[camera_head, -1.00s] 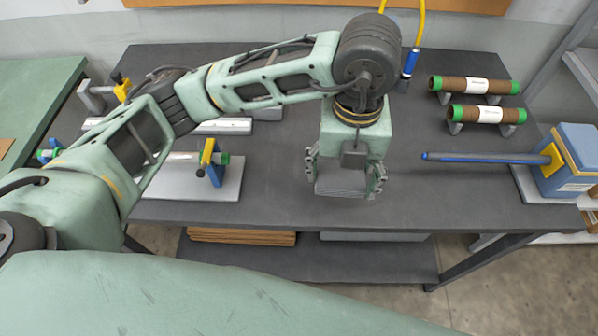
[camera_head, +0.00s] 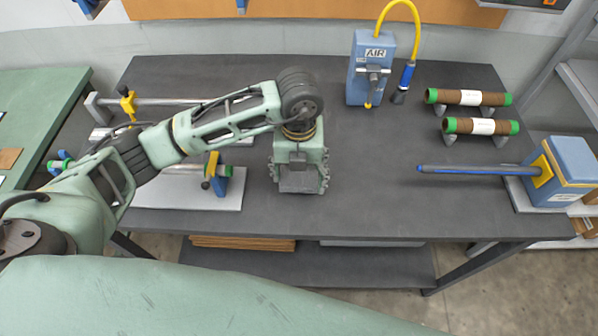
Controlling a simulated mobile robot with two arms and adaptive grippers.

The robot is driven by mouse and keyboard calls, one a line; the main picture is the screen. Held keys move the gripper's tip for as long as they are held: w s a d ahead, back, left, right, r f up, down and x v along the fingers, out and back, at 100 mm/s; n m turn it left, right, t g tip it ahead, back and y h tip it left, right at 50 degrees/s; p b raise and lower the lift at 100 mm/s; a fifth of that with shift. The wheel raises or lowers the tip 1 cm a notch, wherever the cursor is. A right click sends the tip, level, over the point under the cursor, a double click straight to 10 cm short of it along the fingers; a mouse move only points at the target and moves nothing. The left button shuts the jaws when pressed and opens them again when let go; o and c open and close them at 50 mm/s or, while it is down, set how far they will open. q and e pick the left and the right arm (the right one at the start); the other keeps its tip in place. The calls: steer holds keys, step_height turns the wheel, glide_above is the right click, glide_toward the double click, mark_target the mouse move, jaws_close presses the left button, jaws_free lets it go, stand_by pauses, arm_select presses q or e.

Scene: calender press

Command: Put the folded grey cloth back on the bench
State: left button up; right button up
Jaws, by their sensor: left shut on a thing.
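My left gripper (camera_head: 299,186) is above the dark grey bench (camera_head: 370,205), left of the middle. It points down and its fingers are shut on the folded grey cloth (camera_head: 298,183). Only a small grey part of the cloth shows between the fingers; the gripper hides the rest. I cannot tell whether the cloth touches the bench top. My right gripper is not in view.
A blue AIR unit (camera_head: 367,60) with a yellow hose stands at the back. Two brown rolls (camera_head: 468,97) are at the back right. A blue rod (camera_head: 475,170) juts left from a blue box (camera_head: 565,172). Roller stands (camera_head: 205,190) are left. The bench middle is bare.

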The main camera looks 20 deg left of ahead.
arm_select(q)
steer(key=shift+f, duration=0.6)
steer(key=shift+f, duration=0.1)
steer(key=o, duration=0.6)
steer(key=shift+f, duration=0.1)
steer(key=shift+c, duration=0.2)
steer(key=o, duration=0.5)
steer(key=shift+c, duration=0.2)
steer(key=shift+r, duration=0.2)
